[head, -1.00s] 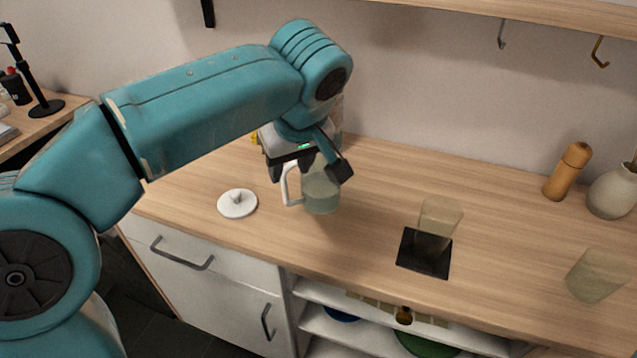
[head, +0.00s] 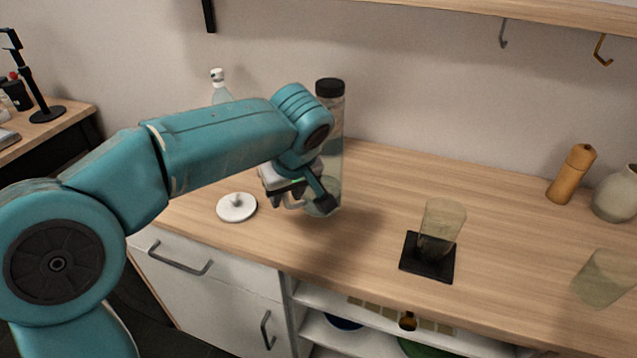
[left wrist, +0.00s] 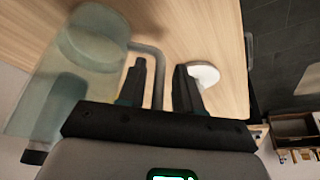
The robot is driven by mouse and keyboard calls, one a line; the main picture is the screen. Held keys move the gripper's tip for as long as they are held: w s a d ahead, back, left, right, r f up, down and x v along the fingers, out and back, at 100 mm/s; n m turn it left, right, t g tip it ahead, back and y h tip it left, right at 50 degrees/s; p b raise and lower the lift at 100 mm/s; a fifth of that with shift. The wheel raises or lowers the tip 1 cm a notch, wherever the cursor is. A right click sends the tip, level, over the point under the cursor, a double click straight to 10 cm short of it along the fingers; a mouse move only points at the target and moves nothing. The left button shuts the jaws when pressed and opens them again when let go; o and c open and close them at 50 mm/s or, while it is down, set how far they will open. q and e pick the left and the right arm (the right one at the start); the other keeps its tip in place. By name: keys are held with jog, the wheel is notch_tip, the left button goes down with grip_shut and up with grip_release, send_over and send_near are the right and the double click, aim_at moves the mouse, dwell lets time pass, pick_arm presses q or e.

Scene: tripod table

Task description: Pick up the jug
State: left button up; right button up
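The jug (head: 326,188) is a translucent greenish vessel standing on the wooden counter, partly hidden behind my left gripper in the head view. In the left wrist view the jug's body (left wrist: 95,45) lies at the upper left, with its grey-looking handle (left wrist: 157,72) pointing to the right. My left gripper (head: 307,203) is low beside the jug. Its two fingers (left wrist: 159,85) are apart in the left wrist view, and the handle passes between them with gaps visible. My right gripper is in neither view.
A white lid (head: 237,207) lies left of the jug. A glass (head: 440,222) stands on a black coaster (head: 420,262) to the right. Counter between jug and coaster is clear.

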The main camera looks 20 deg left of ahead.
pick_arm(q)
grip_shut()
jog(key=shift+r, duration=0.2)
